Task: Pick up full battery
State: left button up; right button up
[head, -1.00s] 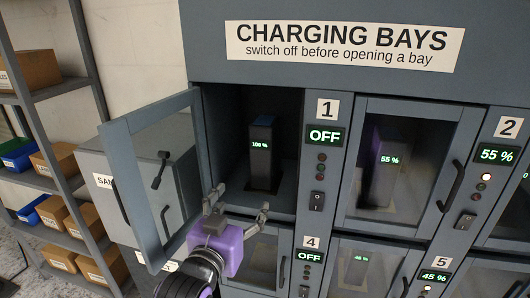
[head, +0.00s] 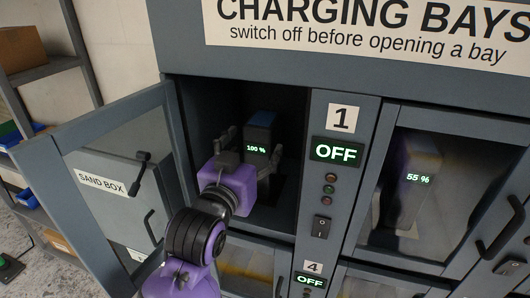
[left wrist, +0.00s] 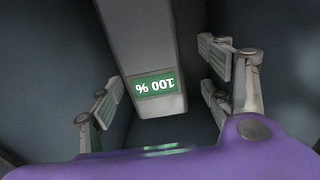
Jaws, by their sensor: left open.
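The full battery (head: 262,131) is a dark upright block with a blue top and a green "100 %" display, standing inside open bay 1. It also shows in the left wrist view (left wrist: 145,45), with the display upside down. My left gripper (head: 250,160) is inside the bay mouth in front of the battery. Its fingers (left wrist: 166,95) are open, one on each side of the battery with a gap to it. The battery's lower part is partly hidden behind my gripper in the head view. My right gripper is not in view.
Bay 1's glass door (head: 95,195) is swung open to the left, close to my left arm. The bay 1 panel (head: 337,151) reads OFF. A closed bay (head: 415,190) on the right holds a battery showing 55 %. A sand box (head: 103,184) and shelves stand at left.

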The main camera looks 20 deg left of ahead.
pick_arm(q)
jog(key=shift+w+d+r, duration=0.1)
jog(key=shift+w+r, duration=0.15)
jog(key=shift+w, duration=0.15)
jog(key=w, duration=0.4)
jog(key=shift+d+f+p, duration=0.1)
jog(key=shift+d+p, duration=0.2)
jog(key=shift+p, duration=0.1)
jog(key=shift+w+f, duration=0.1)
jog(key=shift+w, duration=0.2)
jog(key=shift+s, duration=0.1)
jog(key=shift+c, duration=0.3)
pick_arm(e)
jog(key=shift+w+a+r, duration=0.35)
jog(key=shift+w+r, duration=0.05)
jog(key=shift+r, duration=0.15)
pick_arm(q)
jog(key=c, duration=0.3)
grip_shut()
jog(key=shift+r, duration=0.25)
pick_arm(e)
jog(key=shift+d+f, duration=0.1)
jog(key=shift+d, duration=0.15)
